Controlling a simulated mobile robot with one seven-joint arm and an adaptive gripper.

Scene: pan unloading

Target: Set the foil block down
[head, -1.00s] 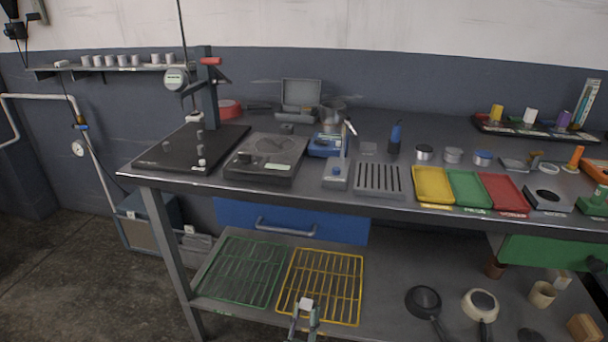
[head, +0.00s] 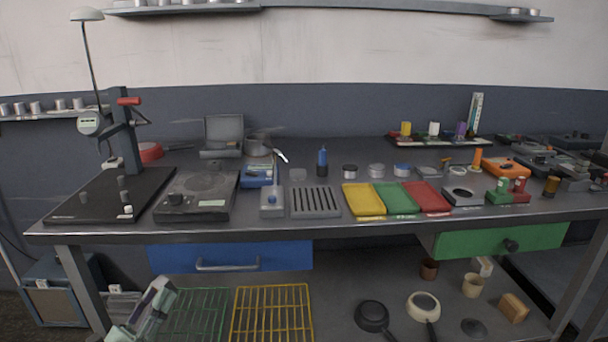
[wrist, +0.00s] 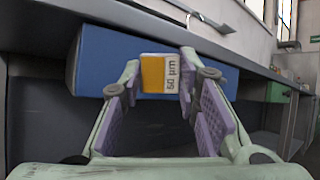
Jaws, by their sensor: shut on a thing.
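My gripper (wrist: 160,88) is shut on the foil block (wrist: 159,74), a small block with a white face, a yellow area and a label that seems to read "60 µm". The block sits between the fingertips in the wrist view, with the blue drawer (wrist: 105,62) behind it. In the head view my gripper (head: 150,303) is at the lower left, below the bench top's front edge and in front of the green wire rack (head: 195,315). I cannot clearly make out the block in the head view.
The bench top (head: 320,222) holds a black stand base (head: 85,200), a dark hotplate-like device (head: 197,197), a slotted grey block (head: 315,202) and yellow (head: 362,199), green (head: 397,198) and red (head: 427,197) trays. A yellow wire rack (head: 272,315) and pans (head: 372,316) are on the lower shelf.

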